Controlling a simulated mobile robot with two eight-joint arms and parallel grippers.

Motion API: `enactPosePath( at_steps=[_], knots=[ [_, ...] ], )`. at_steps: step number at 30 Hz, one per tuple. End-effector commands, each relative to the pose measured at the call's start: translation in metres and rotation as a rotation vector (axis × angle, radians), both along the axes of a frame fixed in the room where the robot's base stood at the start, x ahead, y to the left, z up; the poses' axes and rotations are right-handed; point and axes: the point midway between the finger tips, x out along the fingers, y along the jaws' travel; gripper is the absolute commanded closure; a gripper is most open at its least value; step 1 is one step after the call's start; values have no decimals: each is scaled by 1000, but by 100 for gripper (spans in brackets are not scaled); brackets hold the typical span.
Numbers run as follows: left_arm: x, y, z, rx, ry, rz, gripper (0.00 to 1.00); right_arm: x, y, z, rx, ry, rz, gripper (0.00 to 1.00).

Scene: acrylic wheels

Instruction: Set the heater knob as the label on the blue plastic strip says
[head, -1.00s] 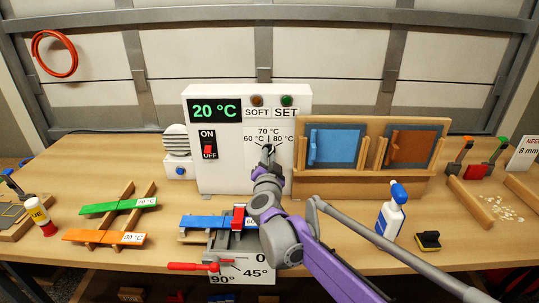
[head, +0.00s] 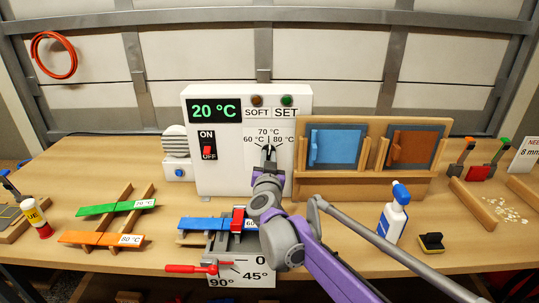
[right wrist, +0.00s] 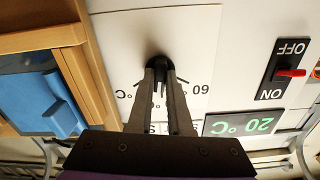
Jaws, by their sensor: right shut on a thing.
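The white heater (head: 235,172) stands at the back middle, with a display (head: 214,111) reading 20 °C and a dial marked 60, 70 and 80 °C. My right gripper (head: 268,152) is at the dial, shut on the black heater knob, which shows better in the right wrist view (right wrist: 157,62) between the fingertips (right wrist: 160,76). The gripper hides which mark the knob points at. The blue plastic strip (head: 203,224) lies at the front middle under a red clamp; its white label (head: 250,223) starts with a 6, and my arm covers the rest. My left gripper is not in view.
A red ON/OFF switch (head: 208,151) is on the heater front. A wooden stand with blue (head: 335,147) and brown panels is close right of the heater. A spray bottle (head: 392,215) stands right of my arm. Green (head: 115,207) and orange (head: 100,239) strips lie left.

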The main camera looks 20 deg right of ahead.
Motion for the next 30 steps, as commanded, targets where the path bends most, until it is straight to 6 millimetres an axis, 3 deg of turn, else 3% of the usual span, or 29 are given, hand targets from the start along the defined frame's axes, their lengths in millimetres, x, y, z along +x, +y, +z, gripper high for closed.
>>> enactPosePath(
  at_steps=[6,18,30],
  knots=[
    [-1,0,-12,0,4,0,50,0,0,-2,-254,73,0,100],
    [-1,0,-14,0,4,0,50,0,0,-1,-320,92,0,100],
    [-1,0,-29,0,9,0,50,0,0,-1,-685,197,0,100]
  ],
)
